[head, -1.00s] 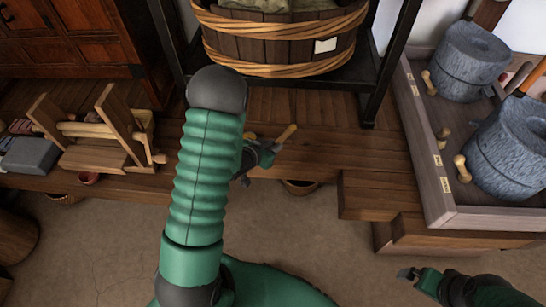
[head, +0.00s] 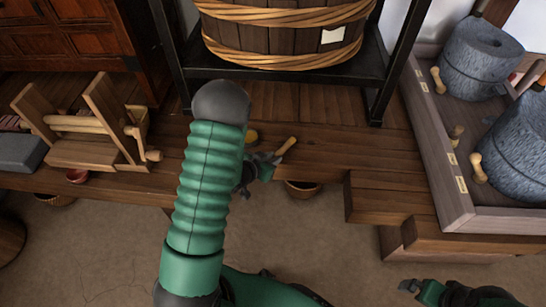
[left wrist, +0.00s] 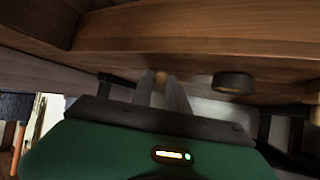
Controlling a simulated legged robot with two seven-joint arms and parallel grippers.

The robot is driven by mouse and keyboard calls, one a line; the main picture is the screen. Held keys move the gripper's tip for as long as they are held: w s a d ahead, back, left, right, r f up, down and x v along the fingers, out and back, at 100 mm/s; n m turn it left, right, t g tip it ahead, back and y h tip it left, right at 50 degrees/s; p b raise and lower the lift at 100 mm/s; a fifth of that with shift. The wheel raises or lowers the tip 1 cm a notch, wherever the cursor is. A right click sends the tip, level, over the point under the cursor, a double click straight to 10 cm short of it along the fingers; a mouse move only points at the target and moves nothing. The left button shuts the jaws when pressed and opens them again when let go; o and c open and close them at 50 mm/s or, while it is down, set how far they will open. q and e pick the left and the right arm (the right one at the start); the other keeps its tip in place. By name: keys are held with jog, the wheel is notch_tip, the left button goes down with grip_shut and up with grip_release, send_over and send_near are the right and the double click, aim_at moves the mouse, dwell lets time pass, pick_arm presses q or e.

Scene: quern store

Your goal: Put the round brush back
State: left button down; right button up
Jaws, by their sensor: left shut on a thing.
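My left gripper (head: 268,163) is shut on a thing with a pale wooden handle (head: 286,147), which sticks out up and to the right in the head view. I take it for the round brush, but its head is hidden or too small to tell. In the left wrist view the fingers (left wrist: 162,92) are close together, with a small tan end (left wrist: 161,77) showing between their tips. My left arm covers part of the wooden ledge (head: 330,140) behind. My right gripper (head: 410,288) is low at the right, apart from everything; its jaws are too small to judge.
A banded wooden tub (head: 280,38) stands on a black rack (head: 375,70). A tray (head: 455,195) with stone querns (head: 480,60) is at the right. A wooden frame with a roller (head: 90,125) stands left. A small bowl (head: 303,188) sits below the ledge. Open floor lies in front.

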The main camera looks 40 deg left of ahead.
pick_arm(q)
jog(key=shift+d, duration=0.1)
jog(key=c, duration=1.2)
grip_release()
jog(key=shift+r, duration=0.1)
